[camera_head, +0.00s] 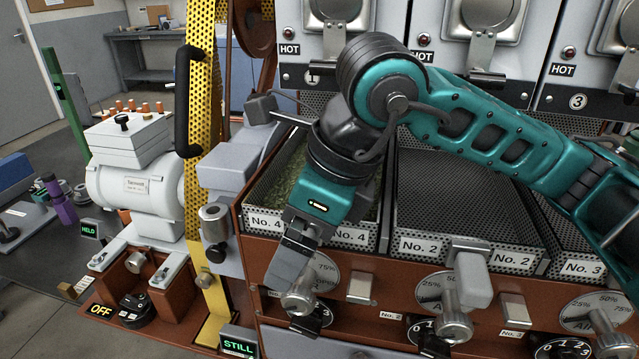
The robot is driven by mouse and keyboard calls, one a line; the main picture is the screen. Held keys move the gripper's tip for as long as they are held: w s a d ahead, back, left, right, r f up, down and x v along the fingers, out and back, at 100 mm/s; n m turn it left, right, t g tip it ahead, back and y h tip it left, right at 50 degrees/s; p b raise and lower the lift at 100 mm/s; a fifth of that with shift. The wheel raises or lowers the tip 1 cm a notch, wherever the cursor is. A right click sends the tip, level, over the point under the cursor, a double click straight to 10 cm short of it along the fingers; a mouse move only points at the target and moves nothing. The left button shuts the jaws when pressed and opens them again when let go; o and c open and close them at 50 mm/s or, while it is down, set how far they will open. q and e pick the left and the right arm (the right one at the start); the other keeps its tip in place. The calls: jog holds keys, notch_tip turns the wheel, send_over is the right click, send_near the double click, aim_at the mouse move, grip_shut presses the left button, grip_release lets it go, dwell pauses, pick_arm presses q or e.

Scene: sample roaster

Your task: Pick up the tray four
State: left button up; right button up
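The tray marked No. 4 (256,197) sits in the roaster front, left of the No. 2 tray. It has a perforated metal wall, two "No. 4" labels on its front edge, and green beans inside. My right arm comes in from the right and crosses above the trays. My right gripper (289,262) points down at the front of the No. 4 tray, between its two labels, and covers the middle of that edge. Its fingers look like one dark block from here, so I cannot tell their opening or contact. My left gripper is not in view.
The No. 2 tray (465,195) looks empty, and the No. 3 tray (585,266) is at the right. Knobs and dials (455,293) stick out below the trays. A yellow perforated post (202,120) with a black handle (188,102) stands at the left.

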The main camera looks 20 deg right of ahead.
jog(key=shift+s, duration=0.2)
jog(key=shift+c, duration=0.4)
jog(key=c, duration=1.2)
